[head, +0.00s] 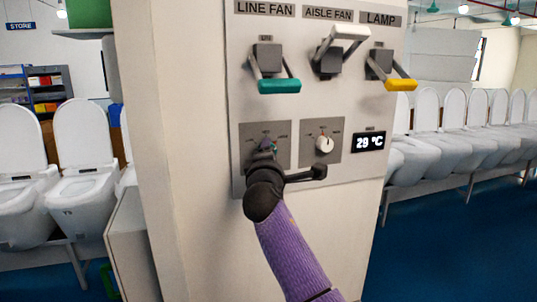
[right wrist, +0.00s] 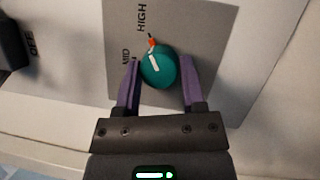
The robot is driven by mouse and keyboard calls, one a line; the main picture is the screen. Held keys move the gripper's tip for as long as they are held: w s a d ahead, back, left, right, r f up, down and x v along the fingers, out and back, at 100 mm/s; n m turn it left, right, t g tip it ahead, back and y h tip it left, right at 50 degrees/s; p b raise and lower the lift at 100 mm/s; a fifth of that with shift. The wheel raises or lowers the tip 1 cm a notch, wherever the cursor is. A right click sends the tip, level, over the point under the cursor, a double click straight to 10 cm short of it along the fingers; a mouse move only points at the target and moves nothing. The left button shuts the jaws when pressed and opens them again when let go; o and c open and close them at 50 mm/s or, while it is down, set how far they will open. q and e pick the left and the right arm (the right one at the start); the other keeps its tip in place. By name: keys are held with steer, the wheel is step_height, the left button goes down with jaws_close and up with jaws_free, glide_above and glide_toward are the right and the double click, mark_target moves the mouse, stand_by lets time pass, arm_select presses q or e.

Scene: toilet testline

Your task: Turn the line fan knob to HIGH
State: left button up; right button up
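The line fan knob (right wrist: 158,68) is round and teal with a white line, and sits on a grey plate (right wrist: 205,25) in the right wrist view. An orange mark at its edge lies near a tick by the HIGH label (right wrist: 141,17); the MID label (right wrist: 126,57) is to the left. My right gripper (right wrist: 159,68) has its purple fingers on either side of the knob, with a visible gap on the right. Whether the left finger touches is unclear. In the head view, my right gripper (head: 265,147) largely hides this knob. My left gripper is not in view.
A white aisle fan knob (head: 324,144) sits right of my gripper. Above are the teal line fan lever (head: 279,86), a white lever (head: 349,33) and a yellow lever (head: 400,85). The display (head: 369,142) reads 29 °C. Toilets line both sides.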

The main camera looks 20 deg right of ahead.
steer(key=o, duration=0.4)
steer(key=b+v, duration=0.3)
steer(key=v, duration=0.7)
steer(key=shift+d, duration=0.1)
